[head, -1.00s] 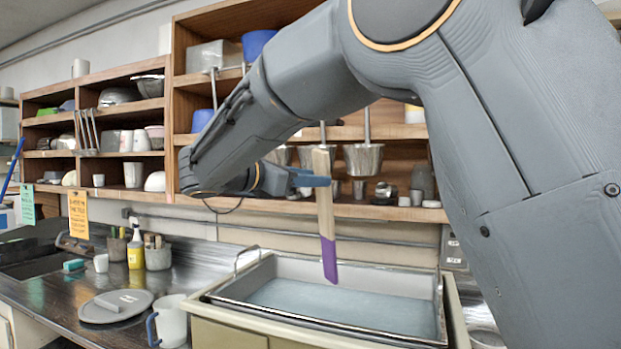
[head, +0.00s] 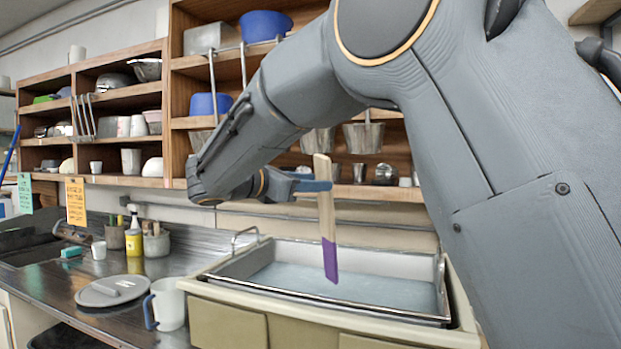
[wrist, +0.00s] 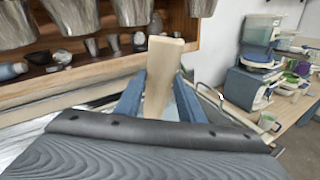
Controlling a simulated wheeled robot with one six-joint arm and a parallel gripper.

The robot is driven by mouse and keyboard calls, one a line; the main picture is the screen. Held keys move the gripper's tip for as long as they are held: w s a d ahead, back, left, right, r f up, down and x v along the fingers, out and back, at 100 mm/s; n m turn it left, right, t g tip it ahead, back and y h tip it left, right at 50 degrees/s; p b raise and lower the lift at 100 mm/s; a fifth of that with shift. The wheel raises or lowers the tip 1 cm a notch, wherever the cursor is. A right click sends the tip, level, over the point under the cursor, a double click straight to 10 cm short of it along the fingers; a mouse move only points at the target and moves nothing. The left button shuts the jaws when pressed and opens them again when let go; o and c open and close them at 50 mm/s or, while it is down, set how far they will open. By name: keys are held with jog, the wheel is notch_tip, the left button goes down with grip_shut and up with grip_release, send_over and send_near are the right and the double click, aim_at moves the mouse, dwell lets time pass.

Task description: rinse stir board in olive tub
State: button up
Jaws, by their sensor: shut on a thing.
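My gripper (head: 318,186) is shut on the stir board (head: 325,210), a flat pale wooden stick with a purple lower end. The board hangs nearly upright, tilted slightly, with its purple end in front of the tub in the head view. The wrist view shows the board's wooden top (wrist: 160,70) between my gripper's two blue fingers (wrist: 158,95). The olive tub (head: 228,325) stands behind and below the board, with a metal basin of pale blue-grey water in its top. I cannot tell how far the purple tip is from the water.
A white pitcher (head: 167,304) with a blue handle stands left of the tub. A grey round lid (head: 112,291) and a yellow spray bottle (head: 134,238) are on the metal counter. Wooden shelves with hanging metal buckets (head: 364,137) line the wall behind.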

aim_at(326, 229)
jog(key=shift+w+d+f+b, duration=0.2)
jog(key=shift+w+f+b, duration=0.7)
jog(key=shift+f, duration=1.25)
jog(key=shift+w+d+f+b, duration=0.25)
jog(key=shift+w+f+b, duration=0.6)
jog(key=shift+f, duration=1.25)
jog(key=shift+w+d+f+b, duration=0.2)
jog(key=shift+w+f+b, duration=0.7)
jog(key=shift+f, duration=1.25)
